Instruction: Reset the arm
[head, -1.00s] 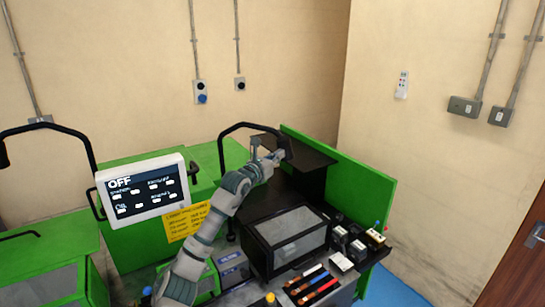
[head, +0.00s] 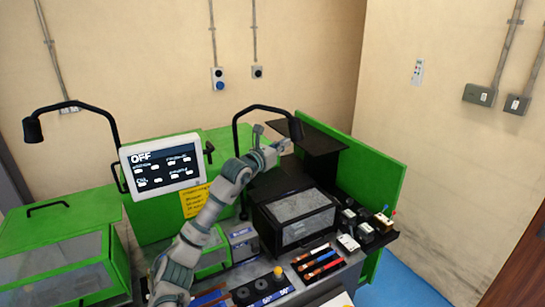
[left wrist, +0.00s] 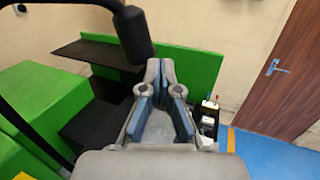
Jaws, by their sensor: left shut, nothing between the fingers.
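My left arm rises from the bottom of the head view over the green bender machine (head: 230,147). My left gripper (head: 283,146) is at its upper end, beside and slightly below the head of a black gooseneck lamp (head: 296,130). In the left wrist view the gripper's fingers (left wrist: 165,70) converge at their tips, shut and empty. The lamp head (left wrist: 133,35) hangs just left of the fingers there; I cannot tell whether it touches them. My right gripper is not in view.
A control screen (head: 163,167) reading OFF stands left of my arm. A black box with a clear top (head: 300,217) and several coloured markers (head: 318,262) lie to the right. Another lamp (head: 33,130) is at far left. Blue floor (head: 403,290) is free at right.

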